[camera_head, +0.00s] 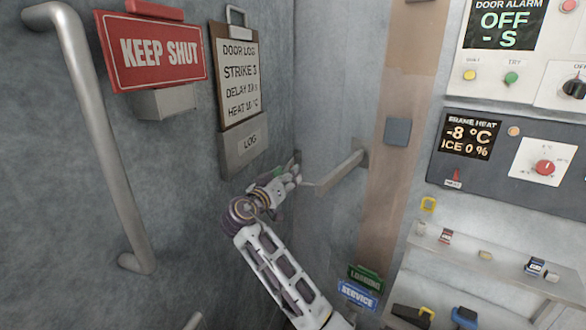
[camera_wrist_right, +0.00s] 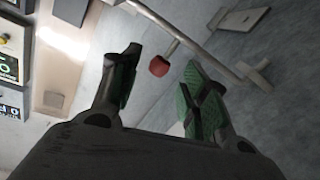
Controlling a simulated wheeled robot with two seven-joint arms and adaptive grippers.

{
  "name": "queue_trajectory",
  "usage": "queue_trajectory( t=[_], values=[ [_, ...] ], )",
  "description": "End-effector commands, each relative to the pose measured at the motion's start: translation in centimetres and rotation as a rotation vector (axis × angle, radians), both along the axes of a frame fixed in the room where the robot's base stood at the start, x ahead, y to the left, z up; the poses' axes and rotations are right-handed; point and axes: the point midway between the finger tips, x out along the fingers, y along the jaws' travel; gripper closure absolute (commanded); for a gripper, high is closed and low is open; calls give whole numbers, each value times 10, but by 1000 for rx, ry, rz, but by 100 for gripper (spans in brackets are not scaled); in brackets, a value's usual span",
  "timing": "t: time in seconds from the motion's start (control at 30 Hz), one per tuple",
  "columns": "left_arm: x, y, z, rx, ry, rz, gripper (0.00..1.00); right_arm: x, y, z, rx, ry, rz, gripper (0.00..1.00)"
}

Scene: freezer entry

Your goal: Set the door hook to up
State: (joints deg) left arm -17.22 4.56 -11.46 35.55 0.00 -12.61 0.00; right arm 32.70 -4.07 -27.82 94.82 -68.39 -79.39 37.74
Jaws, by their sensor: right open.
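The door hook (camera_head: 340,172) is a grey bar in the head view. It runs from a plate on the frame by the door corner toward my right gripper (camera_head: 292,172). In the right wrist view a long grey bar (camera_wrist_right: 195,45) crosses the top, and a short stalk on it ends in a red knob (camera_wrist_right: 160,66). My right gripper (camera_wrist_right: 161,64) is open, with green-padded fingers on either side of the knob in this view. I cannot tell whether they touch it. The knob is not visible in the head view. My left gripper is not in view.
The grey door has a long handle (camera_head: 103,140), a red KEEP SHUT sign (camera_head: 152,50) and a clipboard (camera_head: 238,75). Control panels (camera_head: 510,150) and a shelf (camera_head: 495,262) with small items stand on the right. A grey square pad (camera_head: 397,131) is on the frame.

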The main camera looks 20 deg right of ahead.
Motion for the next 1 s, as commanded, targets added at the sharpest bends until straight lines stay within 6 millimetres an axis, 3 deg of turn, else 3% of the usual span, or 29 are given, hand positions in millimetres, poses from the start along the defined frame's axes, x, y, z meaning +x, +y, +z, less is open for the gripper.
queue_trajectory(
  t=[0.33, 0.8, 1.0],
  values=[
    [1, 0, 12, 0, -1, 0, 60, 29, -27, 2, -1, -1, 0, 55],
    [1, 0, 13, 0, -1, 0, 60, 34, -32, 0, 1, 1, 0, 55],
    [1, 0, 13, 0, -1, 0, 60, 34, -32, 0, 1, 1, 0, 81]
  ],
)
